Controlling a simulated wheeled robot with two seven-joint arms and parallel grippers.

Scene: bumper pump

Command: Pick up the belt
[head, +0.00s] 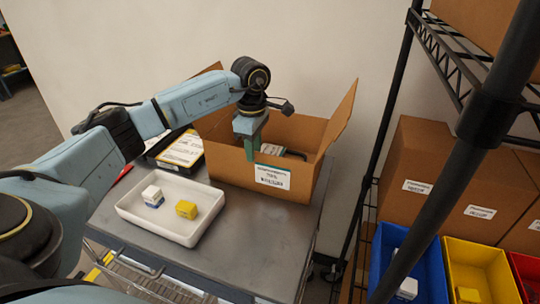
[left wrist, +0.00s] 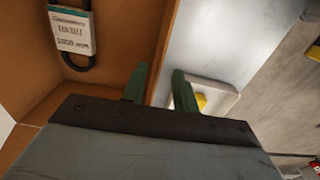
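The belt (left wrist: 92,48) is a black loop with a white and teal label sleeve. It lies inside the open cardboard box (head: 312,182), at the upper left of the left wrist view. In the head view only a dark part of it (head: 296,154) shows behind the front wall. My left gripper (head: 251,152) points down at the box's front wall. In the left wrist view its green fingers (left wrist: 160,78) are apart with nothing held, near the wall's top edge and to the side of the belt. I cannot tell whether they touch the wall. My right gripper is not in view.
A white tray (head: 135,214) with a white-blue block (head: 152,195) and a yellow block (head: 186,209) is left of the box on the grey table (head: 255,240). A black package (head: 180,150) lies behind it. A rack with cartons and blue, yellow and red bins stands right.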

